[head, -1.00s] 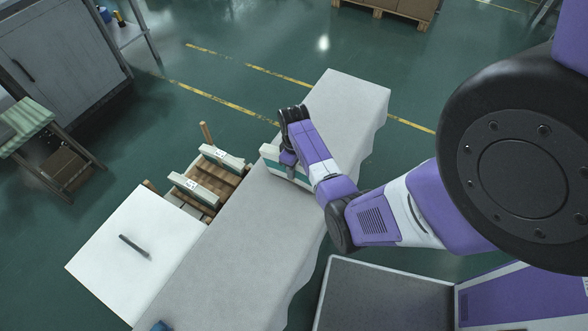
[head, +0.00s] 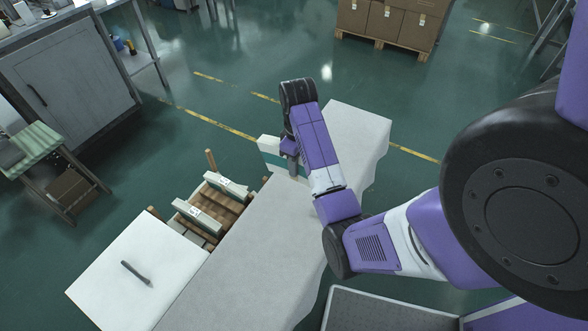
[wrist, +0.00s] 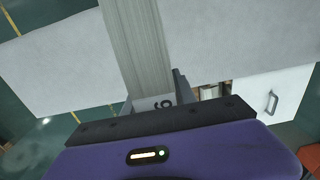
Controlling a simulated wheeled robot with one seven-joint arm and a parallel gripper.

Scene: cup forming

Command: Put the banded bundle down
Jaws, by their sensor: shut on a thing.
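The banded bundle (head: 268,146) is a pale block with a teal band, partly hidden behind my arm in the head view. My gripper (head: 291,168) is shut on it, over the cloth-covered table (head: 245,235) near its left edge. In the wrist view the bundle (wrist: 140,50) is a pale, finely ridged strip running up from between my gripper fingers (wrist: 153,95). A printed character shows on its near end. The gap between the bundle's underside and the cloth is hidden, so I cannot tell whether they touch.
Left of the table, a wooden rack (head: 212,206) holds two similar pale bundles (head: 227,185). The cloth is bare toward the near end.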

